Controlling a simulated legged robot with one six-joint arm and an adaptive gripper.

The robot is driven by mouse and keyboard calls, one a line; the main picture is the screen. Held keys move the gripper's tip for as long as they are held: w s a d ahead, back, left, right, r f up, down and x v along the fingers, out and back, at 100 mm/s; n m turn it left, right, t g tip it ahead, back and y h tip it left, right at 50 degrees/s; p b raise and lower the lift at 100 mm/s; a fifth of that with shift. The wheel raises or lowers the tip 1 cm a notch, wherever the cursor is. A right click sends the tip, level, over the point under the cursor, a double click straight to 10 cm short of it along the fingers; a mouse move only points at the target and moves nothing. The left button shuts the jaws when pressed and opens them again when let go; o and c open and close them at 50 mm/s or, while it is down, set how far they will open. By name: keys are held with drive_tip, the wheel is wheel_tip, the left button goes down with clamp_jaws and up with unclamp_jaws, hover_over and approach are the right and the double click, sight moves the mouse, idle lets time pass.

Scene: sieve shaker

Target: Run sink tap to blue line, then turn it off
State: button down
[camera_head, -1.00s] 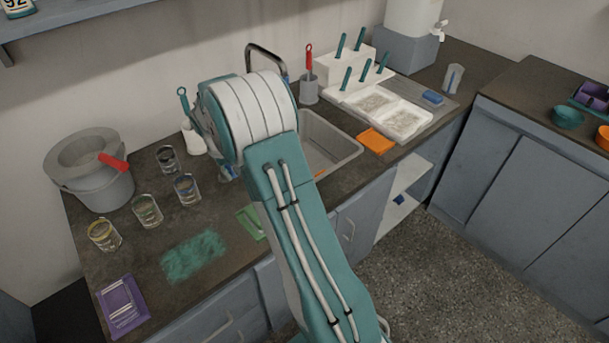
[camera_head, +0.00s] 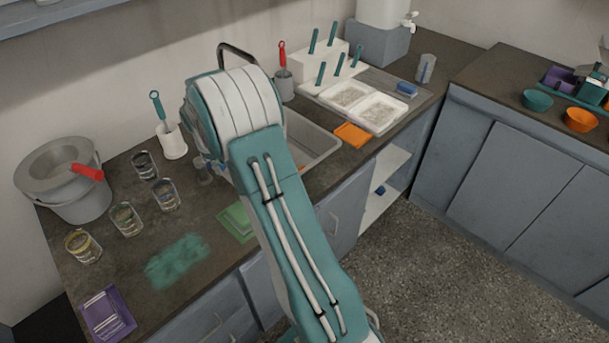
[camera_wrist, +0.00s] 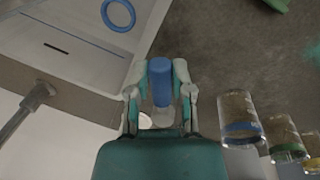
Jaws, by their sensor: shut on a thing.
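In the wrist view my gripper (camera_wrist: 160,88) is shut around an upright-looking blue cylinder (camera_wrist: 160,68), apparently the tap's handle, with a pale lower part. The grey tap spout (camera_wrist: 32,103) shows left of it. The light sink (camera_wrist: 95,62) has a blue line (camera_wrist: 82,32) along its inside, a dark slot and a blue ring (camera_wrist: 118,14). No running water can be made out. In the head view my arm hides most of the tap; its dark arched pipe (camera_head: 238,50) rises behind, and part of the sink (camera_head: 318,135) shows right.
Several glasses (camera_head: 165,194) with coloured bands stand left of my gripper. A grey bucket (camera_head: 70,200) with a red handle is farther left. A white brush holder (camera_head: 172,142) stands behind. An orange cloth (camera_head: 352,134) lies right of the sink.

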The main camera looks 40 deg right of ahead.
drive_tip(key=shift+w+d+f+n, duration=0.1)
drive_tip(key=shift+w+d+n, duration=0.15)
drive_tip(key=shift+n, duration=0.35)
drive_tip(key=shift+w+d+f+n, duration=0.1)
drive_tip(key=shift+d+n, duration=0.25)
drive_tip(key=shift+n, duration=0.25)
drive_tip(key=shift+w+d+n+t, duration=0.15)
drive_tip(key=shift+w+d+n, duration=0.2)
drive_tip(key=shift+n, duration=0.3)
drive_tip(key=shift+w+d+n+t, duration=0.15)
drive_tip(key=shift+w+d+n, duration=0.15)
drive_tip(key=shift+n, duration=0.35)
drive_tip(key=shift+w+d+f+n+y, duration=0.1)
drive_tip(key=shift+w+d+n+y, duration=0.15)
drive_tip(key=shift+w+n, duration=0.5)
drive_tip(key=shift+w+d+r+n+y, duration=0.1)
drive_tip(key=shift+w+d+n+y, duration=0.15)
drive_tip(key=shift+n, duration=0.85)
drive_tip(key=shift+w+d+f+n+y, duration=0.1)
drive_tip(key=shift+w+d+n+y, duration=0.15)
drive_tip(key=shift+w+n, duration=0.5)
drive_tip(key=shift+s, duration=0.25)
idle(2.7)
